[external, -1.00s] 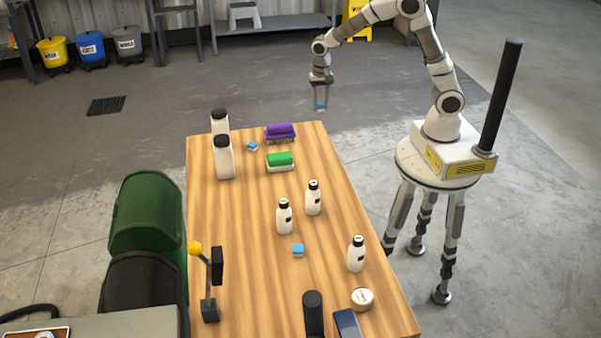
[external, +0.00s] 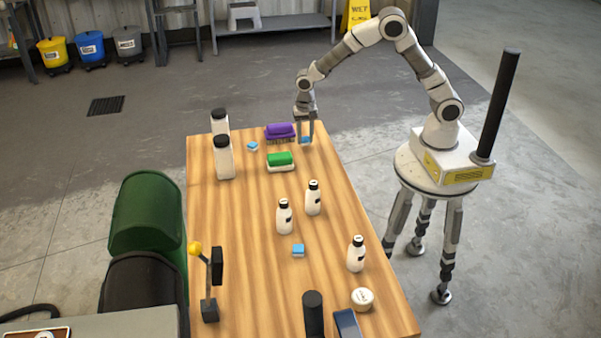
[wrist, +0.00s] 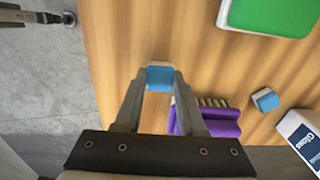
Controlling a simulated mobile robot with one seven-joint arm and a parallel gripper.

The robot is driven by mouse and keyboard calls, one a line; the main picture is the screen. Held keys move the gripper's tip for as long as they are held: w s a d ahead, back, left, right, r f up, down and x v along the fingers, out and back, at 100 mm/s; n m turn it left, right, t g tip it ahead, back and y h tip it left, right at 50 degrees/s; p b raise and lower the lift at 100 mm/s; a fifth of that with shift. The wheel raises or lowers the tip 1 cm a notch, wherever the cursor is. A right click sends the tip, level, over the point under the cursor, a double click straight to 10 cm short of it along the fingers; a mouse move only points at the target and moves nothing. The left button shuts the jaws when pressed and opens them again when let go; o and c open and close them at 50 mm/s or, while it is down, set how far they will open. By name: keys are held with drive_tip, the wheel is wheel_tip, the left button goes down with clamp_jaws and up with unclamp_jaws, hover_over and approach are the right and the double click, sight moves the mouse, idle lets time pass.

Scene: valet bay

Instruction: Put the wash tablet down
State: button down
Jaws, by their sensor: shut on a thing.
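A blue wash tablet with a pale side (wrist: 160,78) is between the fingertips of my gripper (wrist: 160,84) in the wrist view. In the external view my gripper (external: 305,140) is shut on this tablet (external: 305,140), low at the far right corner of the table, right of the purple brush. I cannot tell whether the tablet touches the wood. A second blue tablet (external: 252,146) lies left of the purple brush. A third blue tablet (external: 298,250) lies near the middle of the table.
The purple brush (external: 280,131) is close beside my gripper; a green brush (external: 281,161) lies nearer the camera. Several white bottles, one here (external: 313,198), stand on the wooden table (external: 250,225). A round tin (external: 362,299) is at the near right. Bare wood lies right of the green brush.

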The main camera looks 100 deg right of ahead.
drive_tip(key=shift+f, duration=1)
drive_tip(key=shift+f, duration=0.1)
drive_tip(key=shift+f, duration=0.15)
drive_tip(key=c, duration=0.5)
unclamp_jaws()
